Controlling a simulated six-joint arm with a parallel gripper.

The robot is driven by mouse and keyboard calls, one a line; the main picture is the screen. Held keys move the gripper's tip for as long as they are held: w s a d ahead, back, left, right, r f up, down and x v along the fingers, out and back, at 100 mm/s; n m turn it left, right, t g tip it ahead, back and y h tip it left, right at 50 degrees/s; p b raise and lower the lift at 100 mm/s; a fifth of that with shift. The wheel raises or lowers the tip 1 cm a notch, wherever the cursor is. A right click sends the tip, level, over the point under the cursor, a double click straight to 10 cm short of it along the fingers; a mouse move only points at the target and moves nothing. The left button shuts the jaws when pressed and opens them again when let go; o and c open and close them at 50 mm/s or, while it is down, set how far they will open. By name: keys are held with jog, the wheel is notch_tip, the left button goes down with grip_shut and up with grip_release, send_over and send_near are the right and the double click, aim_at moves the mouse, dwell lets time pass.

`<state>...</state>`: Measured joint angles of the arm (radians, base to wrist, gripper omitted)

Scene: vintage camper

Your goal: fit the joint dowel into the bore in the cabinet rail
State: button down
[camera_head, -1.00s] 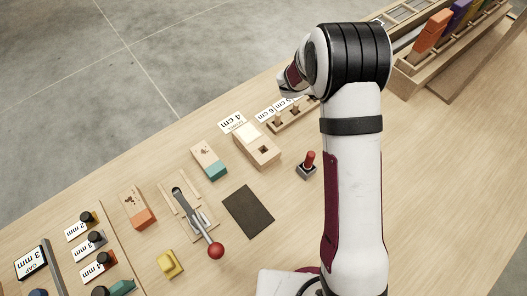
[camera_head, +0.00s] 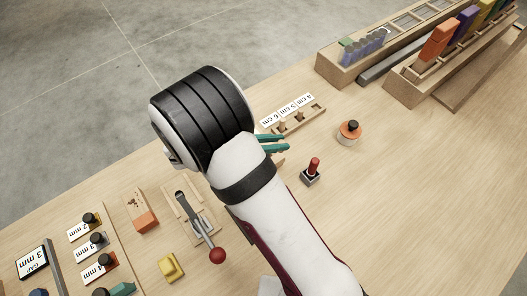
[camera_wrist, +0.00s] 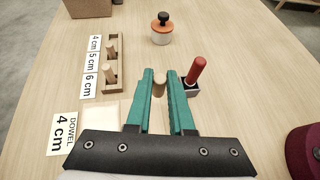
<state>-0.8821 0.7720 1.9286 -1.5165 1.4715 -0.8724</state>
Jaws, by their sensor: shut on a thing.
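My gripper (camera_wrist: 161,74) has teal fingers and is shut on a light wooden dowel (camera_wrist: 159,88), held between the fingertips. The fingers also show in the head view (camera_head: 272,144), beside my wrist; the dowel is hidden there. The cabinet rail, a pale wooden block (camera_wrist: 101,111), lies under and left of the fingers in the wrist view, by a card reading "DOWEL 4 cm" (camera_wrist: 62,132). Its bore is hidden by my gripper. I cannot tell the dowel's height above the rail.
A dowel rack (camera_head: 303,121) holds two dowels beside 4, 5 and 6 cm labels. A red-handled switch (camera_head: 312,170) stands close to the fingers. An orange-lidded jar (camera_head: 349,132) stands farther off. A red-knobbed lever (camera_head: 216,255) is at the lower left. The right tabletop is open.

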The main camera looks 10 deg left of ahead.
jog(key=a+f, duration=0.2)
jog(key=a, duration=0.1)
jog(key=shift+w, duration=0.2)
jog(key=f, duration=0.4)
jog(key=shift+a, duration=0.2)
jog(key=shift+f, duration=0.1)
jog(key=shift+f, duration=0.1)
jog(key=c, duration=0.8)
grip_release()
